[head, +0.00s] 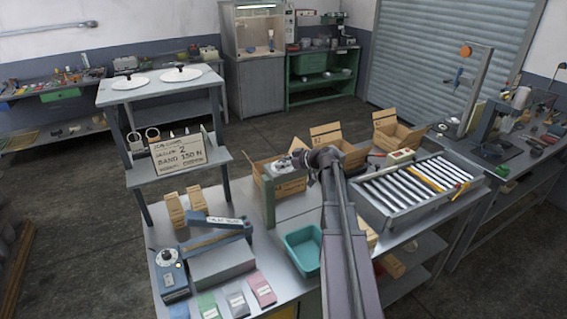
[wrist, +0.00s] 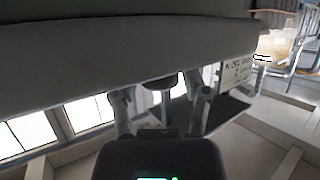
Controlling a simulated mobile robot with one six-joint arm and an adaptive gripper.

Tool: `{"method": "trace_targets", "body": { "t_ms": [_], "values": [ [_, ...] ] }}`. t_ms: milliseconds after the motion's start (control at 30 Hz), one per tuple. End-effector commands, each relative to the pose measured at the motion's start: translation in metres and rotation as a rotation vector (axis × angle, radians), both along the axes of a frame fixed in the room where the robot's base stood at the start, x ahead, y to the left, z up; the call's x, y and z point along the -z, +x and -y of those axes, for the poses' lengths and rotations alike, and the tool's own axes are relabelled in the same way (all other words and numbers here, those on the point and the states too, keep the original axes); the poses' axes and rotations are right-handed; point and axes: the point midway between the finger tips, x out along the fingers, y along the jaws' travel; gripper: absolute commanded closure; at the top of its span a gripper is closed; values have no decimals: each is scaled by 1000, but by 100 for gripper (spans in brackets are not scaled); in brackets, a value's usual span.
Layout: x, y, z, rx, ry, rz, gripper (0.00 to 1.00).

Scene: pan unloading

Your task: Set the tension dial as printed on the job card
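The job card (head: 180,155) stands on the small shelf at the left; its print seems to read vacuum 2 and band 350 N, though the first digit is unclear. It also shows in the wrist view (wrist: 237,73). A blue box with a round white dial (head: 168,257) sits at the bench's front left; its setting is too small to read. My gripper (head: 303,162) is over the middle of the bench, well away from that dial. In the wrist view its fingers (wrist: 163,103) are apart, with a small dark part beyond and between them; contact is not visible.
A blue-armed sealer (head: 215,222), several coloured packets and a teal bin (head: 303,250) occupy the bench front. Open cartons (head: 335,138) stand behind my arm. A roller conveyor (head: 410,190) is at the right. A large grey surface (wrist: 110,55) fills the upper wrist view.

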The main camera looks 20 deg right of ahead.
Motion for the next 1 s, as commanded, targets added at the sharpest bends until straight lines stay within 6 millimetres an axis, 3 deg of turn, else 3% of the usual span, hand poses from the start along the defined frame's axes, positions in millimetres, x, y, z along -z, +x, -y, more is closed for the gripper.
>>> {"method": "trace_targets", "body": {
  "t_ms": [33,133,567,1000],
  "values": [
    [0,0,0,0,0,0,71],
    [0,0,0,0,0,0,100],
    [0,-1,-1,40,-1,1,100],
    [0,-3,-3,297,-1,2,100]
  ]
}}
